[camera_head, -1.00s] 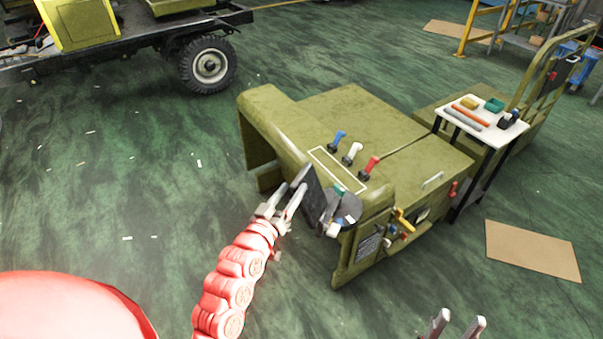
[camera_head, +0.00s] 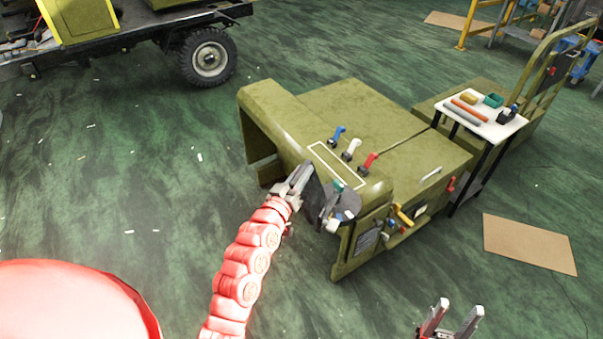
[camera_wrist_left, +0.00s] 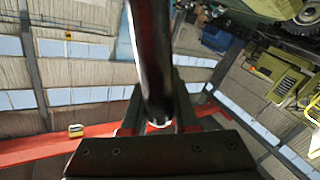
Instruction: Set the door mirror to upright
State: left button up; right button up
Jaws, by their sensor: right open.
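The door mirror (camera_head: 316,187) is a dark flat panel at the front corner of the olive chassis cab. It stands steeply, leaning a little, beside a round grey part. My left gripper (camera_head: 301,177) is at the mirror's left edge, its fingers close together on it. In the left wrist view, a dark glossy bar, seemingly the mirror edge-on (camera_wrist_left: 152,55), runs upward between the fingers. The fingers hide part of the mirror. My right gripper (camera_head: 456,315) is open and empty at the bottom edge, away from the cab.
Blue (camera_head: 338,133), white (camera_head: 351,148) and red (camera_head: 369,162) levers stand on the cab top near the mirror. Yellow and other handles are on its front side. A white-topped table (camera_head: 492,126) stands to the right. Cardboard (camera_head: 530,245) lies on the floor.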

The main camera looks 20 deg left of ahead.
pick_arm(q)
grip_shut()
dwell(1.0)
